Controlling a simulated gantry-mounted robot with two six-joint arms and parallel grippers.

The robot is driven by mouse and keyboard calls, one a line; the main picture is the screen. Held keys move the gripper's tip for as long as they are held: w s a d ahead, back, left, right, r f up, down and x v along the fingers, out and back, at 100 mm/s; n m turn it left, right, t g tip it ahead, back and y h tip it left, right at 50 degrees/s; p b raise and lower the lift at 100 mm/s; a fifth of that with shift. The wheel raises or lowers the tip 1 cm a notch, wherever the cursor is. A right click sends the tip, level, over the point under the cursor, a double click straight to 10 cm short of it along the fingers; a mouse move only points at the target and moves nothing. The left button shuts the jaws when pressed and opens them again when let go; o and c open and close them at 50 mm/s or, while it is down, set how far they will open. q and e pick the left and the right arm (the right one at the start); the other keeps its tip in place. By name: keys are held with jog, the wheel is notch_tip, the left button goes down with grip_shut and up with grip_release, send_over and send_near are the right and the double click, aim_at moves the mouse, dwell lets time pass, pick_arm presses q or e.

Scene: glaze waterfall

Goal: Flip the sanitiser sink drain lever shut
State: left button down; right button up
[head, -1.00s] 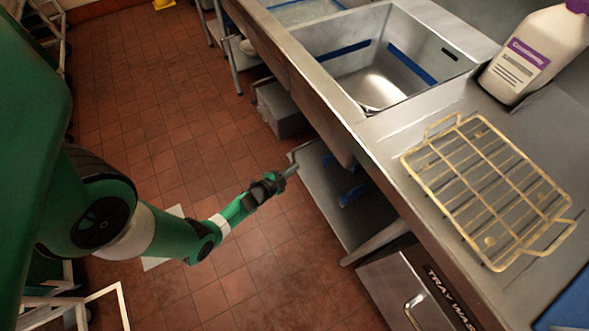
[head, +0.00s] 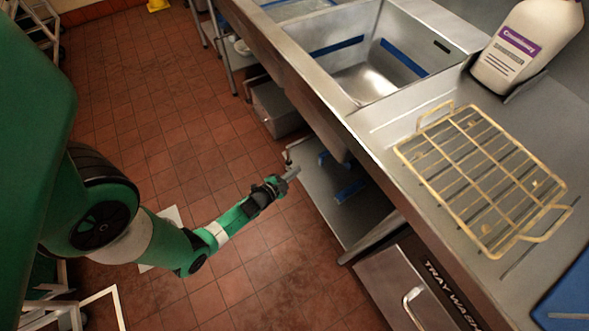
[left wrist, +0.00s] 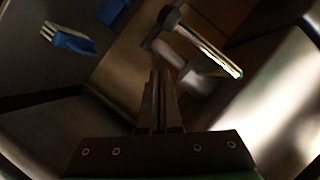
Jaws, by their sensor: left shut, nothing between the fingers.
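The sanitiser sink basin (head: 365,82) is a steel tub set in the counter in the head view; its drain lever is not visible there. In the left wrist view, a pale bar-shaped handle (left wrist: 207,42) slants beside a rounded grey fitting (left wrist: 198,78); it looks like the drain lever. My left gripper (head: 293,173) is below the counter's front edge, over the under-sink shelf. Its fingers also show in the left wrist view (left wrist: 162,82), shut and empty, with tips close to the fitting; I cannot tell whether they touch. My right gripper is out of view.
A wire rack (head: 480,178) and a white jug (head: 522,48) stand on the counter. Blue-handled items (head: 350,190) lie on the shelf (head: 335,215) under the sink. A grey bin (head: 276,108) stands farther back. The tiled floor (head: 150,120) left of the counter is mostly clear.

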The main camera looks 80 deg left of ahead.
pick_arm(q)
jog(key=s+d+p, duration=0.2)
jog(key=s+d, duration=0.5)
jog(key=shift+s, duration=0.2)
